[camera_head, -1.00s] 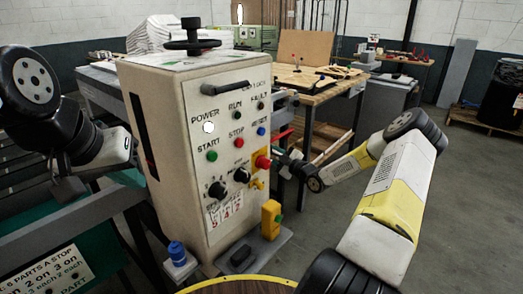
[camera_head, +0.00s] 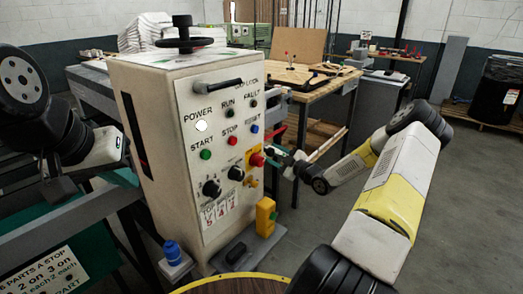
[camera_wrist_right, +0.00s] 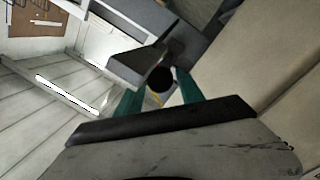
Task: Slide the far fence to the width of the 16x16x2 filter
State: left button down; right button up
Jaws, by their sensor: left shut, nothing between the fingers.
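My right gripper (camera_head: 275,158) reaches past the right side of the control cabinet (camera_head: 165,190), and the cabinet partly hides what it faces. In the right wrist view its two teal fingers (camera_wrist_right: 159,92) stand apart. A round black knob (camera_wrist_right: 160,80) on a grey block (camera_wrist_right: 135,60) lies between or just beyond their tips; contact cannot be told. Whether this block is the far fence is not clear. My left gripper (camera_head: 58,188) is shut and empty, left of the cabinet. I cannot make out a 16x16x2 filter in either view.
The cabinet carries buttons, dials and a black handwheel (camera_head: 183,38) on top. A blue-capped object (camera_head: 172,252) and a yellow box (camera_head: 265,217) stand at its foot. A round wooden top (camera_head: 235,287) is in front.

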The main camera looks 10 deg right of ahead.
jog(key=shift+o, duration=0.4)
jog(key=v, duration=0.7)
jog(key=shift+s+d, duration=0.2)
jog(key=shift+s, duration=0.15)
